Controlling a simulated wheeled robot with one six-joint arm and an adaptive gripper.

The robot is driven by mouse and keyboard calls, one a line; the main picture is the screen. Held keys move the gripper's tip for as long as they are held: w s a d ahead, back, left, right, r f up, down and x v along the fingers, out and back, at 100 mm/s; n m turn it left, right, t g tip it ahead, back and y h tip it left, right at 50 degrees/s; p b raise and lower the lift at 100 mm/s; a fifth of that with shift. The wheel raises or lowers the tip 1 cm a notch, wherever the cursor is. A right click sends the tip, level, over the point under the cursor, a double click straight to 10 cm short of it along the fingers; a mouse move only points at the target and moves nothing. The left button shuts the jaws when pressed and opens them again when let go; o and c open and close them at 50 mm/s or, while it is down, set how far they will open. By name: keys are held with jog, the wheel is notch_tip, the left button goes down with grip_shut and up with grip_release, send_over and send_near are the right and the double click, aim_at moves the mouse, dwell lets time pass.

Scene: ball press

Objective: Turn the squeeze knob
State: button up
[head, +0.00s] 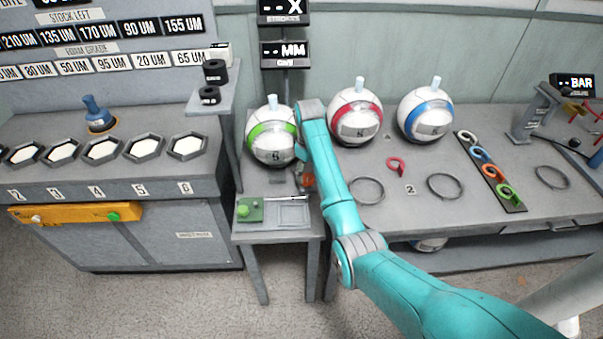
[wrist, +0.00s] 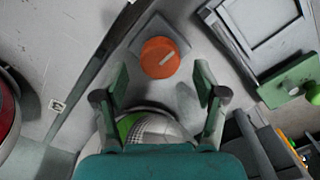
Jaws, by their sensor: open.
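In the wrist view the knob appears just beyond and between the fingertips, with no visible contact. In the head view my gripper is hidden behind my teal arm.
A green-banded white ball (head: 272,137) stands close beside the knob and shows below my fingers. Red-banded (head: 355,112) and blue-banded (head: 426,115) balls stand to the right. A green block (head: 250,209) and a square frame (head: 293,215) occupy the small table's front.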

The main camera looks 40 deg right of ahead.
aim_at(307, 180)
jog(key=shift+f, duration=1.35)
jog(key=c, duration=1.1)
jog(key=shift+c, duration=0.2)
jog(key=m, duration=0.6)
jog(key=shift+m, duration=0.3)
jog(key=m, duration=0.3)
jog(key=shift+m, duration=2.2)
